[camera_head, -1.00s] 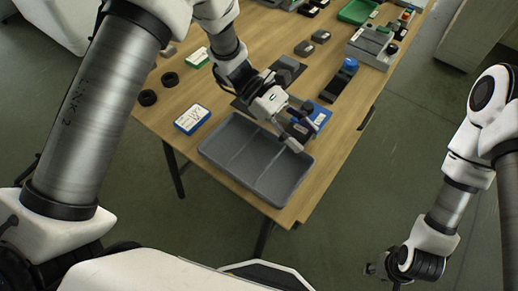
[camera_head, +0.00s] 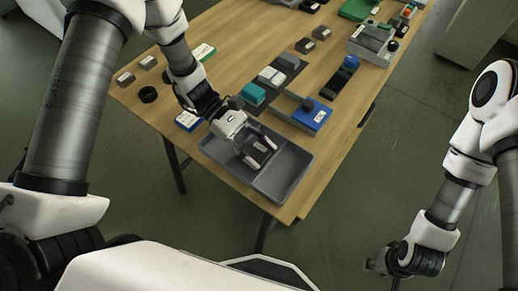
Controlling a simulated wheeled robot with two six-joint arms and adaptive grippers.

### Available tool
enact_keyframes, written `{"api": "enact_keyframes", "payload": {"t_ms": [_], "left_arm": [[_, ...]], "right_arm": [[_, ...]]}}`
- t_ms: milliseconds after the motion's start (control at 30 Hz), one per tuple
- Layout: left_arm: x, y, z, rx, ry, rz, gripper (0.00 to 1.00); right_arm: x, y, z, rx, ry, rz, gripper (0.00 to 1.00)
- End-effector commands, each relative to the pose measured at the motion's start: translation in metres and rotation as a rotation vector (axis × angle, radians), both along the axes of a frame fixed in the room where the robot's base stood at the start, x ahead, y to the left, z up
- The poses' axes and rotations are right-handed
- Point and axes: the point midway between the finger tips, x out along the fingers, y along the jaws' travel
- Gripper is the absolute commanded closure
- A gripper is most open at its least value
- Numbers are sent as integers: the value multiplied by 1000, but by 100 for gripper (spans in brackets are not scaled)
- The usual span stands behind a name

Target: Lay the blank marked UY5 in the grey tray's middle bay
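The grey tray (camera_head: 290,181) lies at the table's near end, with low ribs dividing it into bays. My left gripper (camera_head: 260,155) points down over the middle of the tray. Its fingers are apart around a dark grey piece with a small pale label, apparently a blank (camera_head: 261,148); the marking is too small to read. I cannot tell whether the piece touches the tray floor. A teal blank (camera_head: 253,94) and grey blanks with pale labels (camera_head: 271,76) sit on a dark strip beyond the tray. My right gripper (camera_head: 376,266) hangs off the table at lower right, its fingers unclear.
A blue box (camera_head: 312,116) stands just behind the tray, and a blue-edged labelled box (camera_head: 188,121) is to its left. A black ring (camera_head: 148,95) and small grey blocks lie at the left edge. A grey machine (camera_head: 373,43) stands far right.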

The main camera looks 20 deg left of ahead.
Motion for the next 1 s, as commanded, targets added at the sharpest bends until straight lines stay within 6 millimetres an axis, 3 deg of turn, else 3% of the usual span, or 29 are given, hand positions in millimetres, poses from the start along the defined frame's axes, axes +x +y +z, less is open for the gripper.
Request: {"api": "enact_keyframes", "payload": {"t_ms": [33, 67, 467, 567, 833, 1000], "left_arm": [[0, 0, 0, 1, 0, 0, 31], [0, 0, 0, 1, 0, 0, 23], [2, 2, 6, -1, -2, 2, 23], [8, 16, 12, -2, -4, 5, 23], [30, 76, 40, -3, -5, 4, 23], [38, 99, 51, -1, -3, 2, 23]], "right_arm": [[0, 0, 0, 0, 0, 0, 60], [0, 0, 0, 0, 0, 0, 60], [0, 0, 3, 0, 0, 0, 60], [0, 0, 2, 0, 0, 0, 60], [0, 0, 3, 0, 0, 0, 60], [0, 0, 3, 0, 0, 0, 60]]}}
